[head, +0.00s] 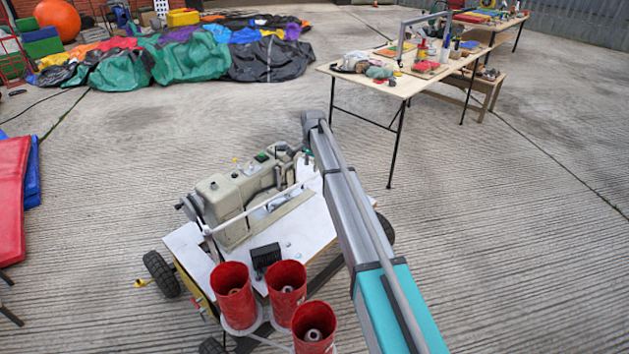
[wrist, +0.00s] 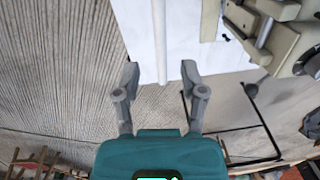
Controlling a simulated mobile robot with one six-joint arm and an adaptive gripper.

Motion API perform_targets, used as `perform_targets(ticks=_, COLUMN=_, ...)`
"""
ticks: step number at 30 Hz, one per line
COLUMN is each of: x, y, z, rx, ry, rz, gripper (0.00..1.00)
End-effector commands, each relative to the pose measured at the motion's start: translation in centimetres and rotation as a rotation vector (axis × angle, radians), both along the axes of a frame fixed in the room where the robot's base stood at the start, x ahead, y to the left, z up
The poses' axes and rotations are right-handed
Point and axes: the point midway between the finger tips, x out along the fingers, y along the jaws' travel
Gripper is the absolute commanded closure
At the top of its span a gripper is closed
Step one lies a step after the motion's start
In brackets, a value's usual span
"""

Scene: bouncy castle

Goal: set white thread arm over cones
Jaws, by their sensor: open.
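The white thread arm (head: 250,210) is a thin rod running across the front of the sewing machine (head: 237,196), from a pivot at its left end toward the right. In the wrist view the thread arm (wrist: 159,35) reaches in between my two fingertips. My gripper (wrist: 160,72) is open, with a finger on each side of the rod's end and a gap showing at both sides. In the head view my arm mostly hides the gripper. The cones are red, hollow-topped cylinders (head: 233,290), (head: 286,285), (head: 313,325) at the front of the cart, away from the rod's free end.
The machine stands on a white-topped wheeled cart (head: 300,235) with a black box (head: 266,257) on it. A work table (head: 400,84) with clutter stands behind at right. Red mats (head: 12,200) lie at left. Concrete floor is open around the cart.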

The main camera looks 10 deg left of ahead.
Motion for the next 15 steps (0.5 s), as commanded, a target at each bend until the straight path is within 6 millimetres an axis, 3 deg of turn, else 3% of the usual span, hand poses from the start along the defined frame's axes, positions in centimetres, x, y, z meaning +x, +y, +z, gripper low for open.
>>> perform_targets(ticks=15, x=0.1, y=0.3, z=-4.1, rx=0.0, ry=0.0, rz=0.001, gripper=0.46)
